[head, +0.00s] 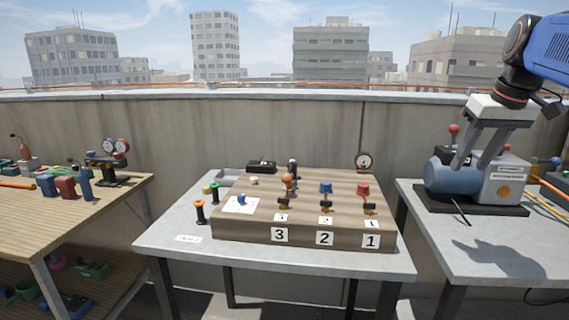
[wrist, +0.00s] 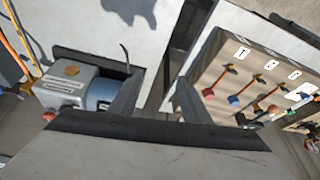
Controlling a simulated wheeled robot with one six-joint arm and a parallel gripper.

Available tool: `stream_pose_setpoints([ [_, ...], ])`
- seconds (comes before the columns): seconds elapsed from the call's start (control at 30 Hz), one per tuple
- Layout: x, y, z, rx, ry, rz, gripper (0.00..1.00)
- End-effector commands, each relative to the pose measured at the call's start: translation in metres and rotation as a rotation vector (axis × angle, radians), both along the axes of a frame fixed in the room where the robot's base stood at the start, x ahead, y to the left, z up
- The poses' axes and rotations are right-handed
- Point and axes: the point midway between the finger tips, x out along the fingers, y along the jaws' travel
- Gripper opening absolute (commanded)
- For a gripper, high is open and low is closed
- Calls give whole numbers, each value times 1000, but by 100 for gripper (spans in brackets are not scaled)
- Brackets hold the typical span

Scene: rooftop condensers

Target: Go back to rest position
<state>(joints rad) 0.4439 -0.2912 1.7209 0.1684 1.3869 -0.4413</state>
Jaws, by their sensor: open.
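My gripper (head: 472,167) is at the right of the head view, pointing down over the right-hand table (head: 440,232). Its two fingers are apart with nothing between them. In the head view they overlap a blue-and-grey pump unit (head: 447,178) on a black base; whether they touch it cannot be told there. In the wrist view the open gripper (wrist: 158,98) shows at the middle, with the pump unit (wrist: 75,88) beside the left finger. The wooden valve board (wrist: 222,85) lies to the right.
The wooden board (head: 258,232) on the middle table carries red, blue and orange valves, numbered 1, 2 and 3. A left workbench (head: 115,192) holds tools and gauges. A concrete parapet (head: 240,130) runs behind.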

Motion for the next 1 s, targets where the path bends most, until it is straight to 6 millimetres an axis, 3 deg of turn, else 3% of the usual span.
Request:
stream_pose_setpoints([
  [0.03,-11,18,-15,-2,1,5,43],
  [0.2,-48,62,-67,-8,-4,-4,43],
  [0.5,-123,121,-174,-16,-22,-4,43],
  [0.73,-172,144,-248,-17,-40,5,43],
  [0.83,-184,148,-267,-17,-44,7,43],
  [1.0,-191,150,-279,-17,-49,7,43],
])
